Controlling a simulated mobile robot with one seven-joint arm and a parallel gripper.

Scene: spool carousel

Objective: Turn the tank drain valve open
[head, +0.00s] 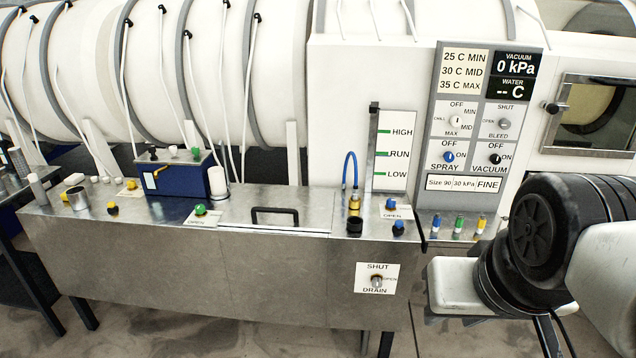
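The tank drain valve (376,281) is a small grey knob on a white label plate (366,269), low on the tank's metal front. The plate reads SHUT above the knob, OPEN to its right and DRAIN below it. The knob is too small to tell for certain which way it points. My arm (545,240) enters from the right, and its visible part is apart from the valve, to its right. My gripper cannot be made out in this view, and nothing visible touches the knob.
The metal tank (180,255) has a black lid handle (275,213) and several coloured knobs on top. A blue hose (350,168) and a level gauge (393,148) stand above the drain. A control panel (487,130) rises at the right. The space before the drain looks clear.

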